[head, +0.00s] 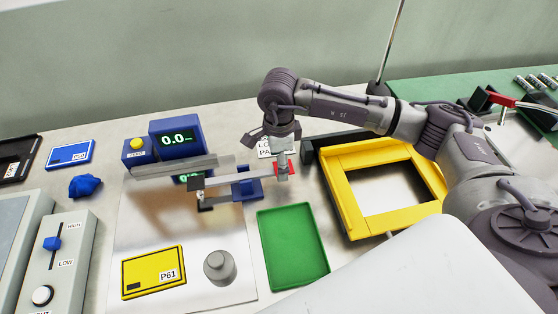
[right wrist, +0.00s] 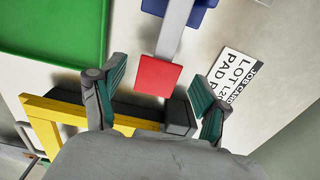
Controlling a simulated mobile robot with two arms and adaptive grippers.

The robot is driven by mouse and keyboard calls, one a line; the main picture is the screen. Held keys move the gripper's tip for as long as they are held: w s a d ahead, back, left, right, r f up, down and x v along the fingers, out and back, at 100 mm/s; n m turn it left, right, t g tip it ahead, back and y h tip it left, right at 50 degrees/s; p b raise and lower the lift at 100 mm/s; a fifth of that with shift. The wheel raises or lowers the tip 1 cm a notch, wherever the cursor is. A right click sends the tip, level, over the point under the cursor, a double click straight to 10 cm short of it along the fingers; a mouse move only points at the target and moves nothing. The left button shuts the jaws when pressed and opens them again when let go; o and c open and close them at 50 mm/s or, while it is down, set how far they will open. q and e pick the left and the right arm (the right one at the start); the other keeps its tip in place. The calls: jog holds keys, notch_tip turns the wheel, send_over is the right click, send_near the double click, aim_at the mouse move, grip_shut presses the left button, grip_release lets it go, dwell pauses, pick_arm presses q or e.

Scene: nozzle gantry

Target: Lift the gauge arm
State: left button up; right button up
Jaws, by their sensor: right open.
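The gauge arm (head: 225,178) is a grey bar on a blue pivot block (head: 247,188), over a shiny metal plate. Its right end carries a red pad, which shows large in the right wrist view (right wrist: 158,77). My right gripper (head: 282,172) points down at that red end and hides part of it in the head view. In the right wrist view its two teal-padded fingers (right wrist: 160,88) are spread, with the red pad between them in the picture. I cannot see contact. My left gripper is not in view.
A blue gauge display (head: 178,139) reading 0.0 stands behind the metal plate (head: 150,237). A yellow P61 block (head: 150,281) and a grey knobbed weight (head: 219,267) sit on the plate. A green tray (head: 292,247) and a yellow frame (head: 345,205) lie to the right.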

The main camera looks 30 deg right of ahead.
jog(key=shift+f, duration=0.6)
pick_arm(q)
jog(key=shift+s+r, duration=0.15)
pick_arm(e)
jog(key=shift+f, duration=0.1)
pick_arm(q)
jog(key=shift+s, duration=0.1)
